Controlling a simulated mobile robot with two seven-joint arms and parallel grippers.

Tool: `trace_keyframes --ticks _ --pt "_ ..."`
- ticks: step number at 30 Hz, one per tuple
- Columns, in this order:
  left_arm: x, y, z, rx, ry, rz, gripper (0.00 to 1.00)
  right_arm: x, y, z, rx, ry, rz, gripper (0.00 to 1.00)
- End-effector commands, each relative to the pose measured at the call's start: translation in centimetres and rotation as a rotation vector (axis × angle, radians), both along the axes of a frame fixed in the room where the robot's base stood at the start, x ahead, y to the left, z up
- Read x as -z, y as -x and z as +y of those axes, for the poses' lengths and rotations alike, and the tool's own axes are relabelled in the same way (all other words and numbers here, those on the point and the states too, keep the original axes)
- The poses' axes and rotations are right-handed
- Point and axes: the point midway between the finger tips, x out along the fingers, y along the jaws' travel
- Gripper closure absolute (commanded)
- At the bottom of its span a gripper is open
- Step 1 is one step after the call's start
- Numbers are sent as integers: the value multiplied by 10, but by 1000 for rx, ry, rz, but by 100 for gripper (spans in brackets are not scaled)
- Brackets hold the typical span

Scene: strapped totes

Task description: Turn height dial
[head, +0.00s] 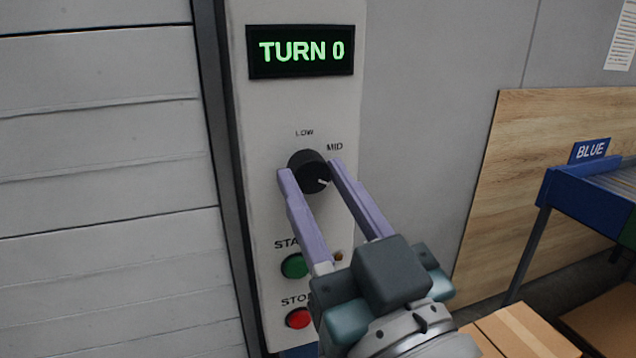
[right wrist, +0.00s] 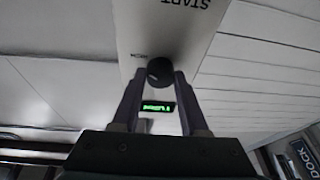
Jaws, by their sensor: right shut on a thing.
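The height dial (head: 308,172) is a round black knob with a white pointer mark on a pale control panel (head: 262,130). The pointer is toward the lower right, below the printed MID; LOW is printed above the dial. My right gripper (head: 308,168) has its two purple fingers on either side of the dial, shut on it. In the right wrist view the dial (right wrist: 160,71) sits between the fingertips (right wrist: 158,74). The display (head: 301,51) above reads TURN 0 in green. My left gripper is not in view.
Below the dial are a green START button (head: 294,266) and a red STOP button (head: 299,318), close to my right gripper. A ribbed grey door (head: 100,180) is at left. A blue-framed stand (head: 565,200) labelled BLUE and cardboard boxes (head: 525,330) are at right.

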Motion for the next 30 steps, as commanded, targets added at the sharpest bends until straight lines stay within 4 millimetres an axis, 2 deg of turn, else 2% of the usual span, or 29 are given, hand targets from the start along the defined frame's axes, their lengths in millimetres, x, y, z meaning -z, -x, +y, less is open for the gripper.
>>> trace_keyframes --ticks 1,9,16,20,30 --pt "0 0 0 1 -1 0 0 0 0 0 -1 -4 1 55" --pt "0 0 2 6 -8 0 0 0 0 0 -1 -2 1 27" --pt "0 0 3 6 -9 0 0 0 1 0 0 -1 0 27" --pt "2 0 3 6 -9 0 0 5 10 -4 0 0 2 27" --pt "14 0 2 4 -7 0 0 26 68 -27 -1 0 3 27"
